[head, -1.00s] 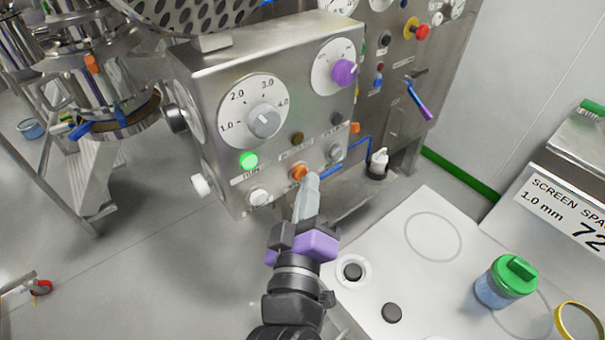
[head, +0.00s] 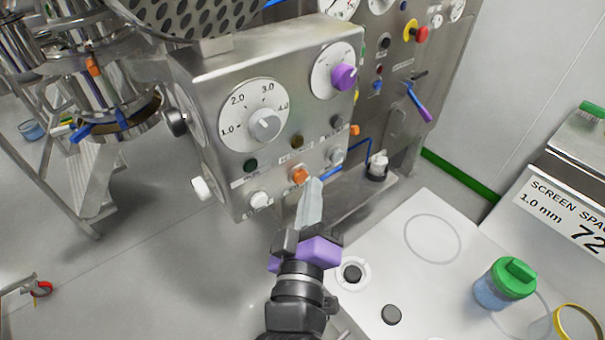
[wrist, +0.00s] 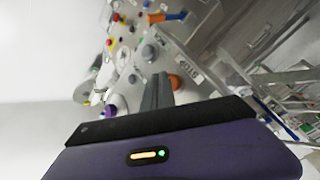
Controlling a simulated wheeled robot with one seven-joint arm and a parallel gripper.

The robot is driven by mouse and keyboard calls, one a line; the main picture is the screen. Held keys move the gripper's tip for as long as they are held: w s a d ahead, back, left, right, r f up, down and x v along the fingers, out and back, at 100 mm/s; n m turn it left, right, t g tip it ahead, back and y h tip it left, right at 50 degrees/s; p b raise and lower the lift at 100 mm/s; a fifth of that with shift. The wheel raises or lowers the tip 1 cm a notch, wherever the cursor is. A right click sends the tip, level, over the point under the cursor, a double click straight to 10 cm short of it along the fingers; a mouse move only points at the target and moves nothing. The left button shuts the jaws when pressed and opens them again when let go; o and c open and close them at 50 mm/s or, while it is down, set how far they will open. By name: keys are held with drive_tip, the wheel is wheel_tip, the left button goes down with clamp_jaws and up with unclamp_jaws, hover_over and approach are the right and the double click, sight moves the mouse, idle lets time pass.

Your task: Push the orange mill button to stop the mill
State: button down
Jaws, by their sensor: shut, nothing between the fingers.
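The orange mill button (head: 298,175) is on the lower front of the steel control box (head: 222,75). It also shows in the wrist view (wrist: 174,82), just right of the fingertips. My gripper (head: 315,184) is shut and empty, with its fingertips just below and right of the button. The tips appear slightly apart from it. The round lamp (head: 250,165) at the box's lower left is dark green and unlit.
A grey dial (head: 264,125) and a purple knob (head: 343,77) are above. A white table (head: 385,260) with a green-lidded jar (head: 506,283) stands at right.

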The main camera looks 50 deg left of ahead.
drive_tip(key=shift+d, duration=0.3)
drive_tip(key=d+p, duration=0.3)
drive_tip(key=d, duration=0.2)
drive_tip(key=shift+s+p, duration=0.2)
drive_tip(key=shift+p, duration=0.15)
idle(0.9)
